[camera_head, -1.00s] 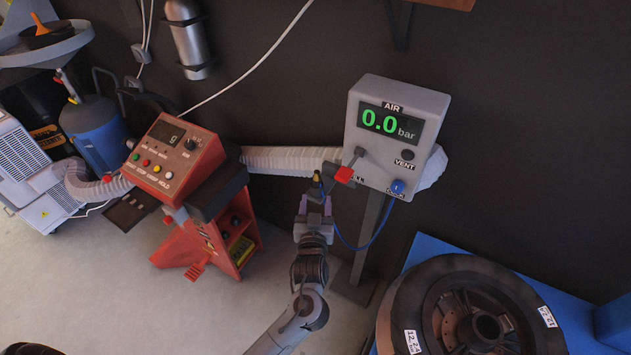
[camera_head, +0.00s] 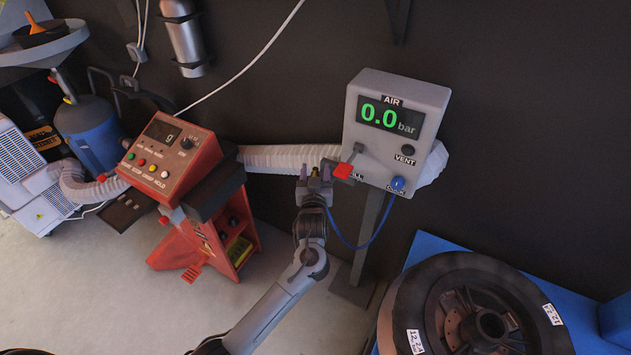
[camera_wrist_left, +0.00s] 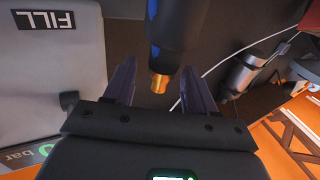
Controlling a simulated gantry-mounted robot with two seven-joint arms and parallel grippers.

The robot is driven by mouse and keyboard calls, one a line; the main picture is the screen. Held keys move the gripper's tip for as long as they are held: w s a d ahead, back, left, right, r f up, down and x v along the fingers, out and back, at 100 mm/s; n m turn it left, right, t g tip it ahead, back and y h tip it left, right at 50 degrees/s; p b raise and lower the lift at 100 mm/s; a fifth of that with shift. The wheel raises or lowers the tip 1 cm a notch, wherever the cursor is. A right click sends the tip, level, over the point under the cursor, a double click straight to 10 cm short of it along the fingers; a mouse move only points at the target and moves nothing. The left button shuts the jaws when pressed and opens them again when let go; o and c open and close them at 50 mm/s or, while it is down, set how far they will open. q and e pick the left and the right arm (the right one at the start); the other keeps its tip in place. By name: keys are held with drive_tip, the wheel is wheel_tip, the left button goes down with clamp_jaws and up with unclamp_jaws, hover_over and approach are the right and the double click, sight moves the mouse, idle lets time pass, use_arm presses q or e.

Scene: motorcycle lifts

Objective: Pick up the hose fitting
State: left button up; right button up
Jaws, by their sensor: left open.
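The hose fitting is a dark cylinder with a brass tip; in the left wrist view the hose fitting (camera_wrist_left: 161,76) hangs from the top edge, its tip between the two fingers. In the head view the fitting (camera_head: 315,173) is a tiny brass spot at my left gripper (camera_head: 314,178), mostly hidden. My left gripper (camera_wrist_left: 158,82) is open, with a finger on each side of the fitting and visible gaps. A blue hose (camera_head: 350,244) runs from near the gripper to the grey air station (camera_head: 425,98), which reads 0.0 bar. My right gripper is not in view.
The station's red lever (camera_head: 343,171) is close to the right of my left gripper. A pale corrugated duct (camera_head: 285,158) runs behind it. A red console (camera_head: 172,160) stands left, and a wheel (camera_head: 450,310) lies on a blue stand at lower right.

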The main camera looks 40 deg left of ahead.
use_arm(q)
drive_tip(key=shift+w+a, duration=0.15)
drive_tip(key=shift+w, duration=0.05)
drive_tip(key=shift+c, duration=0.2)
clamp_jaws()
drive_tip(key=shift+r, duration=0.15)
